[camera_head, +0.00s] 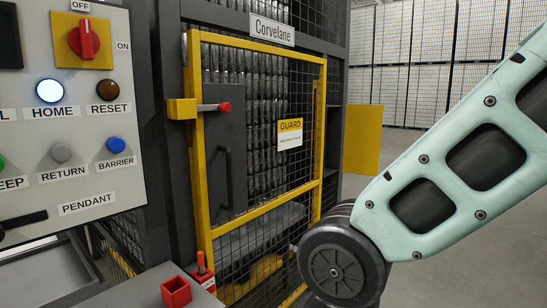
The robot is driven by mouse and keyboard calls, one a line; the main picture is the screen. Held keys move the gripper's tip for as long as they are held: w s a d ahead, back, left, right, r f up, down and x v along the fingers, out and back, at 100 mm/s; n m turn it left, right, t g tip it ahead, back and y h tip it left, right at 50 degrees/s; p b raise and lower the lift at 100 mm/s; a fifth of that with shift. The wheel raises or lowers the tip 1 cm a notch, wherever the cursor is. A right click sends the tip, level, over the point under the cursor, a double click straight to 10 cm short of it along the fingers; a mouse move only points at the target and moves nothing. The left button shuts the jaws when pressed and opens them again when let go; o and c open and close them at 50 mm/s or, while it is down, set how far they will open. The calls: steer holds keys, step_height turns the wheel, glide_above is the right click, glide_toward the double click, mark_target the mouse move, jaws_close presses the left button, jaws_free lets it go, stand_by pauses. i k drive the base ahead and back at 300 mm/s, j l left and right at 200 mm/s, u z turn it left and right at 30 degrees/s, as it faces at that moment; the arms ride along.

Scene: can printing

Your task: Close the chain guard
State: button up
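A yellow-framed mesh guard door (258,209) stands upright in the dark machine frame under a "Corvelane" sign (272,30). It bears a white and yellow "GUARD" label (290,133). A dark plate (222,125) with a dark pull handle (229,178) sits at its left side. A rod with a red knob (224,107) reaches right from a yellow block (181,109) at the door's left edge. I cannot tell whether the door is fully shut. My gripper is out of view; only pale green and dark arm parts show at right, in front of the floor.
A control panel (68,130) with labelled buttons and a red rotary switch (83,39) fills the left. A red open box (175,291) and a red lever (201,263) stand at bottom. A yellow panel (362,139) is right of the door. Grey floor shows behind my arm.

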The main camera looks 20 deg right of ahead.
mark_target(364, 128)
steer(key=i+l, duration=0.2)
steer(key=l, duration=0.15)
steer(key=i+l, duration=0.2)
steer(key=l, duration=0.2)
steer(key=i+l, duration=0.15)
steer(key=l, duration=0.2)
steer(key=i+l, duration=0.2)
steer(key=l, duration=0.15)
